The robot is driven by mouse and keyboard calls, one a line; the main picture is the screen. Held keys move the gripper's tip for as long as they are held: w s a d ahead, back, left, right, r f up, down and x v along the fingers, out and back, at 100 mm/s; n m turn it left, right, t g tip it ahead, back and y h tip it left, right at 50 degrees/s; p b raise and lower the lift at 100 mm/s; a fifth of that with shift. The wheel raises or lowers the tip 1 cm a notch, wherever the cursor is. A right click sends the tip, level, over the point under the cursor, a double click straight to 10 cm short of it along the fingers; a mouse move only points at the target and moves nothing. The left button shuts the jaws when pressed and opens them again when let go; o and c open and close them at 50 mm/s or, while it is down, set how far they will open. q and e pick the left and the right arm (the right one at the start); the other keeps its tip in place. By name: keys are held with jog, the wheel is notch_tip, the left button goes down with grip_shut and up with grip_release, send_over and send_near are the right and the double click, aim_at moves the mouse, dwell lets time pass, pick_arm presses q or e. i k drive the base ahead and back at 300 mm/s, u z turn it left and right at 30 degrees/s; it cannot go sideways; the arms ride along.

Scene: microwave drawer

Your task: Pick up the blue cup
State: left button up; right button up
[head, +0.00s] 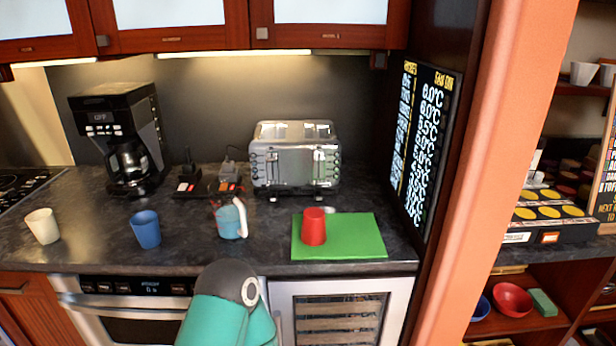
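The blue cup (146,230) stands upright on the dark counter, left of centre in the head view. Nothing touches the blue cup. A teal and dark grey link of my own arm shows at the bottom centre, in front of the counter.
A red cup (313,227) stands on a green board (365,236). A coffee maker (118,138) and a silver toaster (295,160) stand behind. An orange post (505,150) bounds the counter on the right. An oven (125,305) is below the counter. Counter around the blue cup is clear.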

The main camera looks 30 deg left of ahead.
aim_at(147, 231)
jog(key=z, duration=1.2)
jog(key=i, duration=0.15)
jog(key=u, duration=3)
jog(key=k, duration=0.8)
jog(key=u, duration=0.25)
jog(key=i, duration=0.8)
jog(key=z, duration=0.15)
